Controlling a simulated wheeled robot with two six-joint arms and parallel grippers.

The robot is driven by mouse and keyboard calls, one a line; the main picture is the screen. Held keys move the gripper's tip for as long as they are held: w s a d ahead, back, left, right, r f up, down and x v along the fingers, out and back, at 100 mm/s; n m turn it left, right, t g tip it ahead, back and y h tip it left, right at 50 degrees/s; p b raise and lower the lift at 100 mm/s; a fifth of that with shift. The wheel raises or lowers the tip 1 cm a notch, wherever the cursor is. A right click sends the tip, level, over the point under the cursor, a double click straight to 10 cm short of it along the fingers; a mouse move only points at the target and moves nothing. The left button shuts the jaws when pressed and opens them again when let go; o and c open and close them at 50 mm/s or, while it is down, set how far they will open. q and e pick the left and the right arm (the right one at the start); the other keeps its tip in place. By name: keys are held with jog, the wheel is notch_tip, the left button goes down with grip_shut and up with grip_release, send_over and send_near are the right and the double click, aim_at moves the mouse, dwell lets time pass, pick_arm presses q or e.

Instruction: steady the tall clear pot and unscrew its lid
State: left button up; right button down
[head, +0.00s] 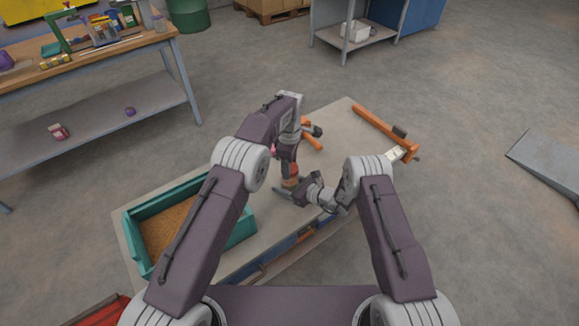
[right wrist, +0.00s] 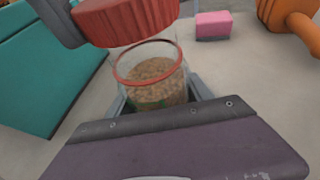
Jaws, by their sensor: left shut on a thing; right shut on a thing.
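The tall clear pot (right wrist: 150,85) stands in the right wrist view with tan grains inside and a red ring around its upper part. My right gripper (right wrist: 155,108) is shut around its body; the pot also shows small in the head view (head: 290,183). The ribbed red lid (right wrist: 125,18) is above the pot, offset to the upper left, and the pot's mouth shows below it. My left gripper (head: 291,170) is shut on the lid from above; one grey finger shows at its left. The lid's far side is cut off by the picture edge.
A teal tray (head: 133,240) of brown grain stands left on the table. A pink block (right wrist: 213,25) and an orange object (right wrist: 290,15) lie behind the pot. An orange bar (head: 380,125) lies along the table's right edge. Bare tabletop (head: 340,115) shows at the back.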

pick_arm(q)
jog(key=shift+r, duration=2)
pick_arm(e)
jog(key=shift+c, duration=1.8)
grip_release()
